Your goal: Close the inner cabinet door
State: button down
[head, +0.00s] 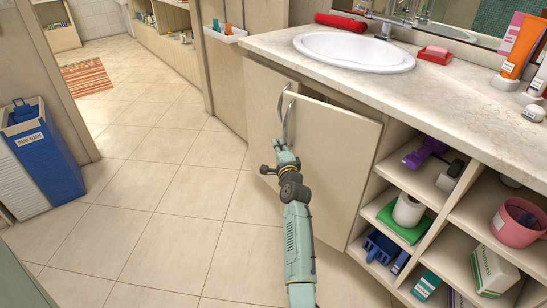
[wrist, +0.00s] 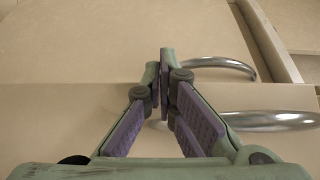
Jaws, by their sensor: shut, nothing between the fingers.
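The cabinet under the sink has two cream doors with curved metal handles. The right door (head: 335,160) stands ajar, with a dark gap behind its top edge. Its free edge overlaps the left door (head: 262,100) in the head view. The left door's handle (head: 281,101) and the right door's handle (head: 291,122) show close together. My gripper (head: 281,140) is in front of the doors near the handles. In the wrist view its fingers (wrist: 165,56) are shut and empty, close to the upper handle (wrist: 235,64) and the lower handle (wrist: 275,120). Whether they touch a door is unclear.
Open shelves (head: 425,190) with several items stand right of the doors. The countertop (head: 440,85) with a sink (head: 354,52) is above. A blue laundry bin (head: 45,155) stands at far left. The tiled floor (head: 165,220) left of my arm is clear.

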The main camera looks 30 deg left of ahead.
jog(key=shift+w+d+b, duration=0.1)
jog(key=shift+w+b, duration=0.5)
jog(key=shift+w, duration=1.75)
